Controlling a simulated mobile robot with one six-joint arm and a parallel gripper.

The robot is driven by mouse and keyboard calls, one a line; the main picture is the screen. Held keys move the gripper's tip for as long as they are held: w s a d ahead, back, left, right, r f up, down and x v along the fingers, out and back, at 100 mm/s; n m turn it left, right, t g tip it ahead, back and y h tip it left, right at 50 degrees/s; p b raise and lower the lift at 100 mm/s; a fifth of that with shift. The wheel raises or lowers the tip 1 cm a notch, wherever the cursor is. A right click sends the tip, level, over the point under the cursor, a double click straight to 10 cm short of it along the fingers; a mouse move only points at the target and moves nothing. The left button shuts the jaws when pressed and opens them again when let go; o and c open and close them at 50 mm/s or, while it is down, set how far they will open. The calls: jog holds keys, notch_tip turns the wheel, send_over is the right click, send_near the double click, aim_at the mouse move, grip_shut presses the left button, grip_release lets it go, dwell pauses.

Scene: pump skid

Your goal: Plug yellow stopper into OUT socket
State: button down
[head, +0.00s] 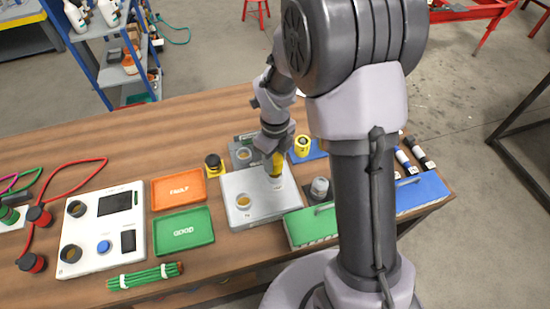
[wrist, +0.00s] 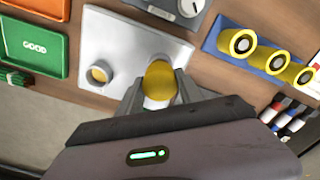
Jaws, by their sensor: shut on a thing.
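My gripper (head: 273,152) is shut on a yellow stopper (head: 278,164) and points down over the right part of a pale metal box (head: 262,213). In the wrist view the yellow stopper (wrist: 160,80) sits between my two fingers (wrist: 161,92), with the box (wrist: 125,40) behind it. The stopper is at or just above the box's right-hand socket, which it mostly hides; I cannot tell how deep it sits. The other socket (head: 243,201) is open and brass-coloured, and also shows in the wrist view (wrist: 98,74). No OUT label is readable.
More yellow stoppers (wrist: 240,42) stand on a blue mat (wrist: 213,40). An orange FAULT tray (head: 179,189) and green GOOD tray (head: 183,231) lie left of the box. A grey unit with a dial (wrist: 187,8) and a green case (head: 308,228) are close by.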

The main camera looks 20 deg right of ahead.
jog(key=shift+f+b, duration=1.4)
jog(key=shift+f, duration=0.1)
jog(key=c, duration=0.7)
grip_release()
notch_tip(320, 180, up, 18)
jog(key=p, duration=0.5)
jog(key=shift+f+p, duration=0.25)
jog(key=shift+p, duration=0.15)
